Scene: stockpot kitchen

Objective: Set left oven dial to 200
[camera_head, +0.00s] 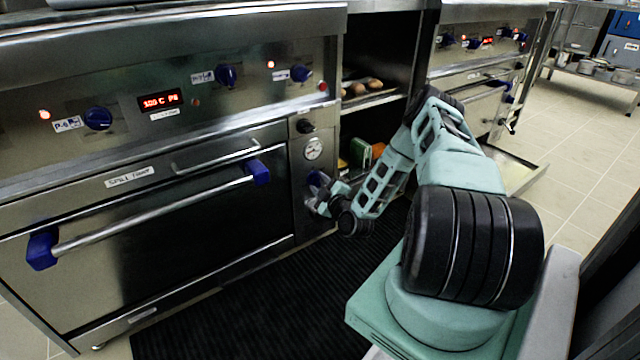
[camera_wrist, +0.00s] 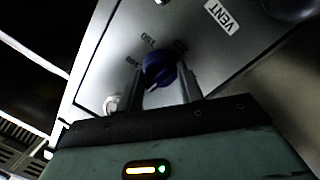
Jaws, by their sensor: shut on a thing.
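The blue oven dial (camera_head: 314,178) is on the narrow steel panel (camera_head: 302,214) to the right of the left oven's door. My gripper (camera_head: 320,196) is at this dial. In the wrist view my gripper (camera_wrist: 162,80) has one finger on each side of the dial and is shut on it. I cannot tell exactly where the dial points.
The left oven door (camera_head: 150,235) is shut, with a bar handle and blue end caps. Open shelves (camera_head: 372,101) stand to the right. A black mat (camera_head: 260,310) covers the floor in front.

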